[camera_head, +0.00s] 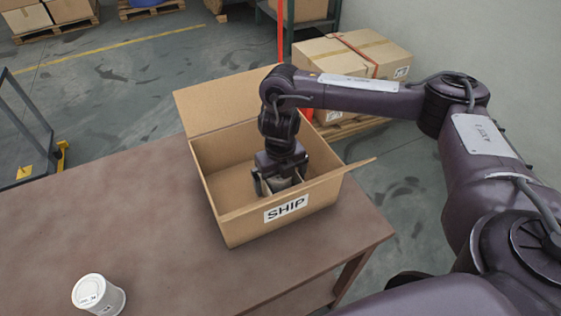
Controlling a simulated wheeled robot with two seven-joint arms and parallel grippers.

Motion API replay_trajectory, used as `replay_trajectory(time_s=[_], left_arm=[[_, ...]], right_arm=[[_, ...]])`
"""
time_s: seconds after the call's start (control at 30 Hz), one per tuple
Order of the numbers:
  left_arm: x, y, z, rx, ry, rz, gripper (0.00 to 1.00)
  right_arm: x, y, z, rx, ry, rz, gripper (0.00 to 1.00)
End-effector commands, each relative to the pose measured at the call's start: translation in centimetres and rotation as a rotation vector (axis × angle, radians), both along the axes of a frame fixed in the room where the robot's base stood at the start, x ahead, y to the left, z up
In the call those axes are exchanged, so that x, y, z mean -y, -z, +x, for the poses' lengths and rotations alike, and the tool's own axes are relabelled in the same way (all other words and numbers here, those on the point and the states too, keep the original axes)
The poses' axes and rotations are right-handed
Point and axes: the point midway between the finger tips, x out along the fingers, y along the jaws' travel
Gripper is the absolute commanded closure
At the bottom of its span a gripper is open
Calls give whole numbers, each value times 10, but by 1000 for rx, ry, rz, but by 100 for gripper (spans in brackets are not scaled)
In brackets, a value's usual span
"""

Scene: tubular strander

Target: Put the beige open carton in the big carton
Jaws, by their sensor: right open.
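The big carton (228,215) is an open cardboard box with a SHIP label on its front wall. It stands on the brown table with its flaps spread. My right gripper (277,189) reaches down inside it, toward the right half, and is open. A small light-coloured piece shows between and beside the fingers, low in the box; it may be the beige open carton, mostly hidden by the gripper and the front wall. I cannot tell whether it touches the fingers. My left gripper is not in view.
The brown table (110,215) has free room left of the box. A white lidded cup (98,294) stands near its front. Taped cartons (352,58) sit on a pallet behind. A cart (28,135) stands on the floor at left.

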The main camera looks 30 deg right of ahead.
Motion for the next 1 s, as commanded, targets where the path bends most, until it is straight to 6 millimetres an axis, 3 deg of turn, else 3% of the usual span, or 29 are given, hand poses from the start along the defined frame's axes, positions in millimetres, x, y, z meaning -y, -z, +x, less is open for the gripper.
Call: replay_trajectory(time_s=[0.03, 0.2, 0.5, 1.0], left_arm=[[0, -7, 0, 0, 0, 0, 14], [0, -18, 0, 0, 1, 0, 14], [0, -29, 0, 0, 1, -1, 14], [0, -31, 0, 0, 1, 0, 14]], right_arm=[[0, -15, 2, 6, -1, 0, 0], [0, -52, 2, 7, -1, -1, 0], [0, -98, 1, 3, 0, 0, 0], [0, -107, 0, 0, 1, 0, 0]])
